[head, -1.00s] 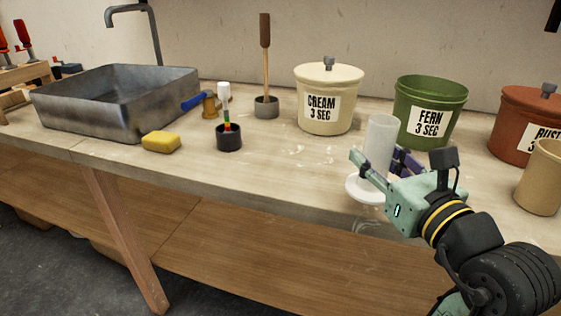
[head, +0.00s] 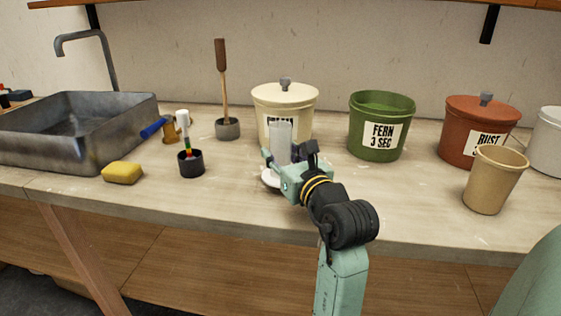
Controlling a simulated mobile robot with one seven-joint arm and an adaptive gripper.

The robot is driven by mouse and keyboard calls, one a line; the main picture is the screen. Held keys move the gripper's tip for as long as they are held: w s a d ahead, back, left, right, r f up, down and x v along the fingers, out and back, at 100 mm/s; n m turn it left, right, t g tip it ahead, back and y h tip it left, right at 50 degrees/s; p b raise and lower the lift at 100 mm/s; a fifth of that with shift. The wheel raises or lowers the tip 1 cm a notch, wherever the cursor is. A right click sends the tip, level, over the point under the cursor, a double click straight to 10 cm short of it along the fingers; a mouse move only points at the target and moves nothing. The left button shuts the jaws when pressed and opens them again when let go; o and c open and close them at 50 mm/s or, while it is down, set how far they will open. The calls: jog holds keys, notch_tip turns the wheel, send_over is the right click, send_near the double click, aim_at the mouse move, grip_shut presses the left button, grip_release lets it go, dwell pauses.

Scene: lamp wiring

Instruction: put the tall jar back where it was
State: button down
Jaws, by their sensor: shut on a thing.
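The tall jar (head: 281,140) is a clear, frosted upright cylinder with a round white foot (head: 269,178). My gripper (head: 281,165) is shut on it low down, coming from the front right. The jar stands in front of the cream pot (head: 300,100) and hides part of its label. I cannot tell whether the foot touches the bench or hangs just above it. My gripper hides part of the jar's lower end.
A green FERN pot (head: 366,112), a rust pot (head: 467,115) and a tan cup (head: 492,185) are to the right. Left are a dark cup with a white-handled tool (head: 190,164), a yellow sponge (head: 122,173) and a metal sink (head: 75,118). Bench (head: 400,205) is clear front right.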

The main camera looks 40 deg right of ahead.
jog(key=shift+f, duration=1.2)
jog(key=shift+f, duration=0.1)
jog(key=shift+f, duration=0.15)
jog(key=c, duration=1.1)
grip_release()
jog(key=shift+o, duration=0.2)
jog(key=shift+r, duration=0.25)
jog(key=b+v, duration=0.2)
jog(key=v, duration=1)
